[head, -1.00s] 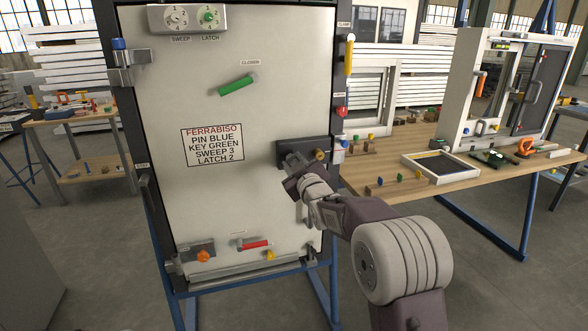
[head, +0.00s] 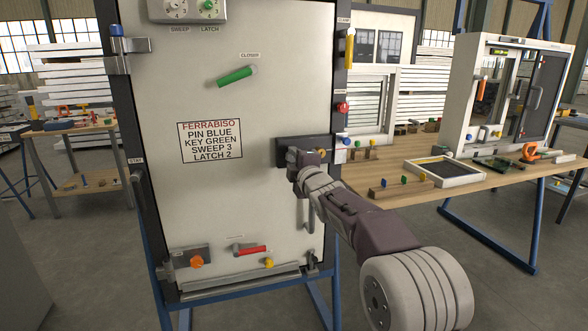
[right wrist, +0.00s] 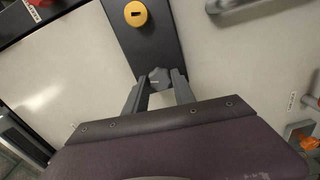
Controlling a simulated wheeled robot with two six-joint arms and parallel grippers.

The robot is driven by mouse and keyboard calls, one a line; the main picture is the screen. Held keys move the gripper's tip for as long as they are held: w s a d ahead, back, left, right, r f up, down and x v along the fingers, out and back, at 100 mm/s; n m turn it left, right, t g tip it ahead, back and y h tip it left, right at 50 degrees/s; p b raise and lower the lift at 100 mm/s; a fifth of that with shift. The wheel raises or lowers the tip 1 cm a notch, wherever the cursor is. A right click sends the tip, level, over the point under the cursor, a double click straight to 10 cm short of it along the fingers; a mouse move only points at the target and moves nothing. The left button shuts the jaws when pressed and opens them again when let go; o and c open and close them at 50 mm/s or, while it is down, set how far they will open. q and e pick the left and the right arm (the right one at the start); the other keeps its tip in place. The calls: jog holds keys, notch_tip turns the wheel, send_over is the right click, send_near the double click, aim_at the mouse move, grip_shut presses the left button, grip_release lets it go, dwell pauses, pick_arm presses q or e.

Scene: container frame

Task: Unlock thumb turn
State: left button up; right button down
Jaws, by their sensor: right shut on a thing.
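The thumb turn (right wrist: 159,77) is a small grey lobed knob on a dark lock plate (head: 283,151) at the right side of the pale door panel (head: 210,90). In the right wrist view the lock plate (right wrist: 150,45) runs up behind it. My right gripper (head: 294,156) reaches the plate from the front. Its two fingers (right wrist: 157,88) are closed on either side of the knob and hold it. In the head view the gripper hides the knob. My left gripper is not in view.
A yellow key cylinder (right wrist: 135,13) sits beside the knob on the plate. A vertical handle (head: 309,215) is below the lock. A green lever (head: 234,76), a red lever (head: 250,250) and dials (head: 192,8) are on the panel. A wooden workbench (head: 450,187) stands at right.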

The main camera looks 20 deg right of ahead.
jog(key=shift+f+n+b, duration=0.1)
jog(key=shift+n+b, duration=0.8)
jog(key=shift+n, duration=0.6)
jog(key=c, duration=1)
grip_release()
jog(key=shift+c, duration=0.2)
jog(key=shift+s, duration=0.25)
jog(key=s+b, duration=0.1)
jog(key=s, duration=0.7)
jog(key=shift+s+d, duration=0.15)
jog(key=shift+s, duration=0.15)
